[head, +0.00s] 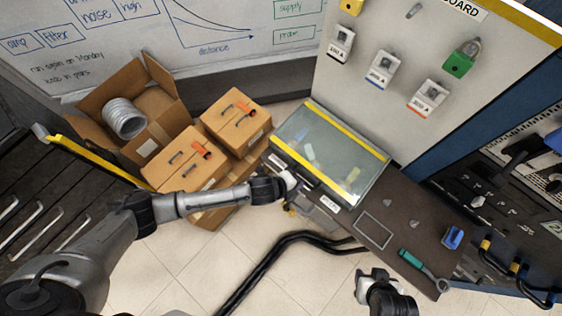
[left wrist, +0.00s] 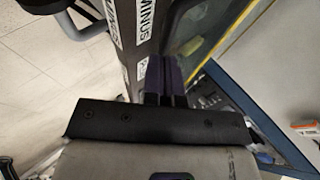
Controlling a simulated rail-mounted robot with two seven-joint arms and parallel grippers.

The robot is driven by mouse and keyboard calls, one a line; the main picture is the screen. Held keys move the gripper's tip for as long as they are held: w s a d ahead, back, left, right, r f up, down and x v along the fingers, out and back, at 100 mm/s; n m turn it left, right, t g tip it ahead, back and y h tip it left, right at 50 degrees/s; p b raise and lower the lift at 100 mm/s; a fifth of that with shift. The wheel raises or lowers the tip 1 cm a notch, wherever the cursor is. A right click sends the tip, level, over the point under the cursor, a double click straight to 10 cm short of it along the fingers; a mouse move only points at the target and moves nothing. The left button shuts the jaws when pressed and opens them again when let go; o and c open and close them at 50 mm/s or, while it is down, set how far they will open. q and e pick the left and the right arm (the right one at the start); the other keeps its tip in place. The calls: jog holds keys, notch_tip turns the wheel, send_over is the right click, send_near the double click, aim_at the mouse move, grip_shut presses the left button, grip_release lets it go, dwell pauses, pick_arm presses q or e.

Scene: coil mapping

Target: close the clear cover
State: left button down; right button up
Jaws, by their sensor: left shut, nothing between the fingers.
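The clear cover (head: 335,143) has yellow strips along two opposite edges. It lies over a shallow case on the dark bench, and pale pieces show through it. I cannot tell whether it is fully seated. My left gripper (head: 291,193) is shut and empty at the case's lower-left edge. In the left wrist view its dark fingers (left wrist: 165,78) are together beside the case's dark, labelled edge (left wrist: 128,45). The clear cover (left wrist: 195,28) and a yellow strip show beyond them. My right gripper (head: 372,276) is low over the floor, away from the cover; its finger gap is unclear.
Two closed cardboard boxes (head: 236,118) and an open one (head: 150,100) holding a grey coiled duct (head: 124,118) stand left of the bench. Black cables (head: 275,255) cross the floor. A teal-handled tool (head: 411,258) and a blue block (head: 453,237) lie on the bench. A padlock board (head: 400,130) stands behind.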

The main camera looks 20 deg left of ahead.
pick_arm(q)
jog(key=s+a+r+n+y+p, duration=0.3)
jog(key=s+a+r+n, duration=0.2)
jog(key=s+a+r, duration=0.3)
jog(key=w+a+r+n+t+y, duration=0.1)
jog(key=w+a+r+n+y, duration=0.15)
jog(key=r+n, duration=0.45)
jog(key=w+a+r+n+t+y, duration=0.1)
jog(key=a+r+n, duration=0.25)
jog(key=r, duration=0.55)
jog(key=s+a+f+n+g, duration=0.25)
jog(key=s+f, duration=0.25)
jog(key=s, duration=0.4)
jog(key=s+a+f+n+g, duration=0.2)
jog(key=s+f+n+g, duration=0.15)
jog(key=s, duration=0.55)
notch_tip(320, 180, up, 16)
jog(key=t+p, duration=0.1)
jog(key=p, duration=1.6)
jog(key=shift+w+d+r+n, duration=0.15)
jog(key=shift+w+r+n, duration=0.1)
jog(key=shift+n, duration=0.1)
